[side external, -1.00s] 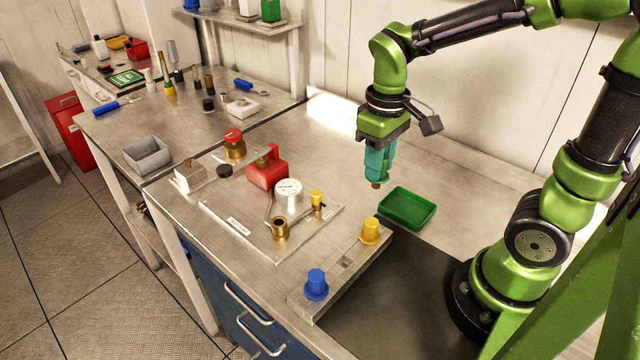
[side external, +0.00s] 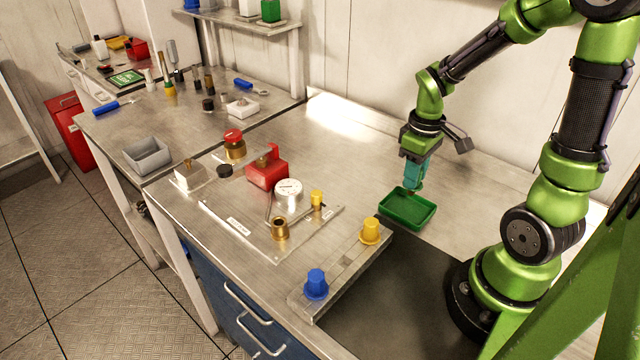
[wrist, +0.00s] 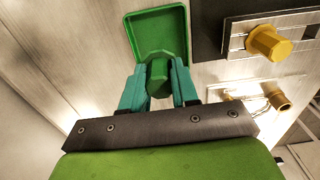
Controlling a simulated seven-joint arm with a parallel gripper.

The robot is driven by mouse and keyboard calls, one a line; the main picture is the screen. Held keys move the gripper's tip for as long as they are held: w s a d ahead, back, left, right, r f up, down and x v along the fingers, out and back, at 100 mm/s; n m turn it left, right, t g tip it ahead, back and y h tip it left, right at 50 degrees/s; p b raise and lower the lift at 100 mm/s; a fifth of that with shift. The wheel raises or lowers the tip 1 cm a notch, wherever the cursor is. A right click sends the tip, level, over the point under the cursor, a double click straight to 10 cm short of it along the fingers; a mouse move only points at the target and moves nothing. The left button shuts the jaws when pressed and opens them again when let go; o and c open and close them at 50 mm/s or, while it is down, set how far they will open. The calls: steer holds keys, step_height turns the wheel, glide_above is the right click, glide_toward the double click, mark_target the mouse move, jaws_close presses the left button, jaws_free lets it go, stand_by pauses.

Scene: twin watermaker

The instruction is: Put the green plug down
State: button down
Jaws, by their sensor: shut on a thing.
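My gripper (side external: 416,187) is shut on the green plug, at the green tray (side external: 424,222). In the wrist view the green plug (wrist: 158,78) sits between the two teal fingers, with the tray (wrist: 147,24) behind it. The plug appears over the near part of the tray. In the side view the fingertips overlap the tray's back left rim and the plug is hard to make out. I cannot tell whether the plug touches the tray.
A rack (side external: 338,271) left of the tray holds a blue plug (side external: 316,285) and a yellow plug (side external: 370,231). A plate with a gauge (side external: 288,192) and brass fittings lies further left. The bench behind the tray is clear.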

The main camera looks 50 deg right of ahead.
mark_target(411, 194)
steer(key=shift+f, duration=2.45)
steer(key=shift+f, duration=0.1)
steer(key=c, duration=0.8)
jaws_free()
steer(key=shift+c, duration=0.2)
steer(key=r, duration=1.2)
steer(key=shift+a+r, duration=0.25)
steer(key=a+r+m+t+y, duration=0.1)
steer(key=a+r+m+t, duration=0.1)
steer(key=a, duration=0.5)
steer(key=s+a+r+m+t+y, duration=0.1)
steer(key=a+r+m+t, duration=0.1)
steer(key=a+r+t, duration=0.3)
steer(key=shift+s+a+r, duration=0.2)
steer(key=shift+a+r, duration=0.5)
steer(key=shift+a, duration=0.4)
